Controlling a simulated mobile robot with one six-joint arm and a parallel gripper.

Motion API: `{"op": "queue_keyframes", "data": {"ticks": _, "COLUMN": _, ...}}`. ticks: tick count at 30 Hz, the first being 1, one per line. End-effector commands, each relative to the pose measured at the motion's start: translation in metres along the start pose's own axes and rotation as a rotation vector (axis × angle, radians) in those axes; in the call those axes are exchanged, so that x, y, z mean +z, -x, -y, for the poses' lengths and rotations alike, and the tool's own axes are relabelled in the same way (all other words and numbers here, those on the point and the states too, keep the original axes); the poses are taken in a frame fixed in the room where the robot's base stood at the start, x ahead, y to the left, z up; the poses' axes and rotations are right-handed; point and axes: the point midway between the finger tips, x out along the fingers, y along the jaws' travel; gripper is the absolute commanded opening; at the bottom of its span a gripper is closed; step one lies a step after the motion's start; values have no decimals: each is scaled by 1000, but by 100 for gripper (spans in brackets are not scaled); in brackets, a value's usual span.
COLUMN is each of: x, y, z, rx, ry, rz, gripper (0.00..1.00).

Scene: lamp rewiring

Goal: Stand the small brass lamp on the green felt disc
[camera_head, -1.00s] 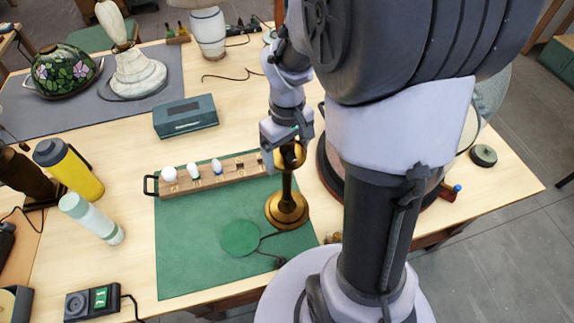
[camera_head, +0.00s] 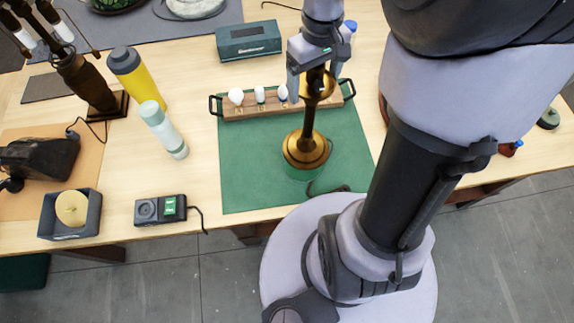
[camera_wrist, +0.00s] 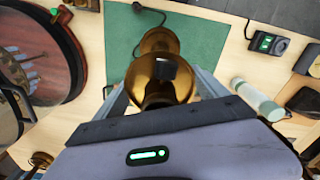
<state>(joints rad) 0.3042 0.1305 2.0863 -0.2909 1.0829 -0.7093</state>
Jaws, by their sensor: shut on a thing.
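The small brass lamp (camera_head: 308,120) is upright, with a dark stem and a round brass base. My gripper (camera_head: 313,85) is shut on its upper brass part. In the wrist view, the gripper fingers (camera_wrist: 160,92) stand on both sides of the rounded brass lamp (camera_wrist: 158,68). The green felt disc (camera_head: 304,173) shows only as a rim below the front of the lamp base, which covers the rest. I cannot tell whether the base touches the disc or hangs just above it. The disc is hidden in the wrist view.
A green mat (camera_head: 245,165) lies underneath. A wooden bulb rack (camera_head: 262,109) stands behind the lamp, and a dark cord (camera_head: 335,189) lies at the mat's front edge. A pale bottle (camera_head: 163,130) and a black device (camera_head: 160,210) are to the left. The mat's left part is clear.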

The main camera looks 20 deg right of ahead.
Motion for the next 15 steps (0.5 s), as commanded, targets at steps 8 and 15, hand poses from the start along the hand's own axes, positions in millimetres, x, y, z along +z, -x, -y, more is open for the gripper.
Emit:
{"op": "queue_keyframes", "data": {"ticks": 8, "x": 0, "y": -38, "z": 0, "rx": 0, "ry": 0, "rz": 1, "gripper": 10}}
{"op": "queue_keyframes", "data": {"ticks": 15, "x": 0, "y": -73, "z": 0, "rx": -1, "ry": 0, "rz": 1, "gripper": 10}}
